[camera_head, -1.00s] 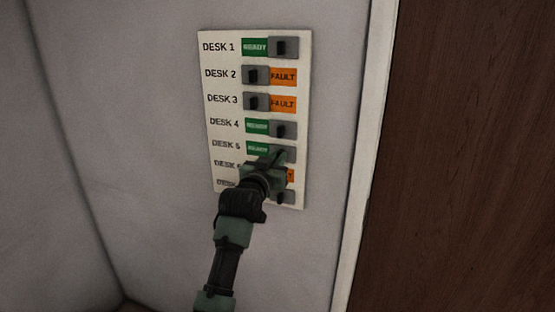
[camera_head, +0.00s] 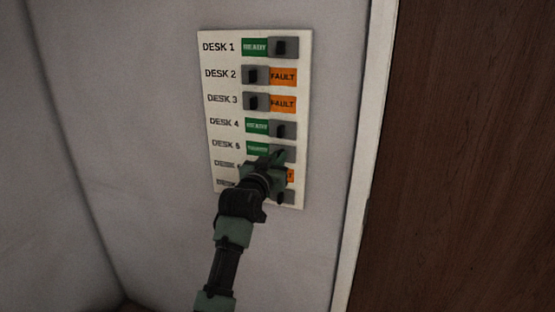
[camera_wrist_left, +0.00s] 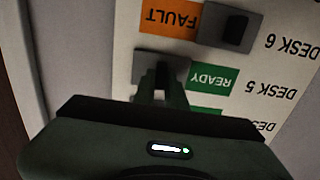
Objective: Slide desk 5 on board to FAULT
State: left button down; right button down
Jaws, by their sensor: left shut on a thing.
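The white status board (camera_head: 228,112) hangs on the wall with rows of labelled sliders. The DESK 5 row shows its green READY label (camera_head: 257,148), and its grey slider (camera_head: 290,154) is on the right side. In the left wrist view, where the board appears upside down, the DESK 5 slider (camera_wrist_left: 143,68) sits beside the green READY label (camera_wrist_left: 212,79). My left gripper (camera_head: 276,155) is at this slider, with its fingers (camera_wrist_left: 163,85) shut on the dark knob, which they mostly hide. My right gripper is not in view.
The DESK 4 slider (camera_head: 284,129) is just above, with READY showing. The DESK 6 slider (camera_wrist_left: 231,29) is just below, with orange FAULT showing. My arm covers parts of the lowest rows. A white frame edge and brown panel (camera_head: 460,150) stand to the right.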

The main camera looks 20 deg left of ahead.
pick_arm(q)
jog(key=a, duration=0.8)
jog(key=shift+w, duration=0.1)
jog(key=c, duration=1.5)
grip_release()
jog(key=shift+o, duration=0.3)
jog(key=shift+a, duration=0.15)
